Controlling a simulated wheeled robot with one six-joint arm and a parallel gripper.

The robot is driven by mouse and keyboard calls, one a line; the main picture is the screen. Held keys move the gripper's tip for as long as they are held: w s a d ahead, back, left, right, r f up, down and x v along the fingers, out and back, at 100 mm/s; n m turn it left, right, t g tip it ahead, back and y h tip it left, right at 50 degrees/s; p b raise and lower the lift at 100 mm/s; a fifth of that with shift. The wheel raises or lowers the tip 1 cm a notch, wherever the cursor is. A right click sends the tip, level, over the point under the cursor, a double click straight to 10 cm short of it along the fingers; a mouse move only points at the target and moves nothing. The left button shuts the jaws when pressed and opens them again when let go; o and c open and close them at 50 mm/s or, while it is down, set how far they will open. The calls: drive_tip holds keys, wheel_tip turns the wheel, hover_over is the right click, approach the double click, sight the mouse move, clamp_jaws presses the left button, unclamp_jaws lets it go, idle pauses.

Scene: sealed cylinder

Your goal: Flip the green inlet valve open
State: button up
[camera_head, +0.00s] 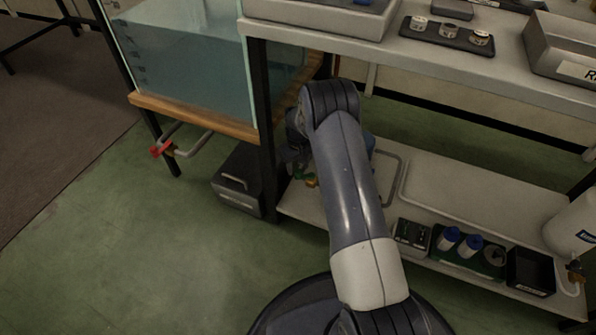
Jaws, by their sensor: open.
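The green inlet valve (300,174) shows as a small green handle beside a yellow-brass fitting (311,182), low behind the table leg, near the left end of the lower shelf. My arm reaches out from the bottom of the picture and bends down at its far end. My gripper (291,160) is a dark shape just above and left of the green handle, partly hidden by my arm. It is open. Whether its fingers touch the handle I cannot tell. The sealed cylinder cannot be made out, as my arm covers much of the area behind the valve.
A water tank (190,60) stands on a wooden ledge at left, with a red-handled tap (161,148) below. A dark grey box (238,180) sits on the floor beside the black table leg (262,130). The lower shelf (470,190) holds a tray with blue-capped bottles (448,238).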

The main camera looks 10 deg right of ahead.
drive_tip(key=shift+f, duration=0.8)
drive_tip(key=shift+c, duration=0.4)
drive_tip(key=c, duration=0.9)
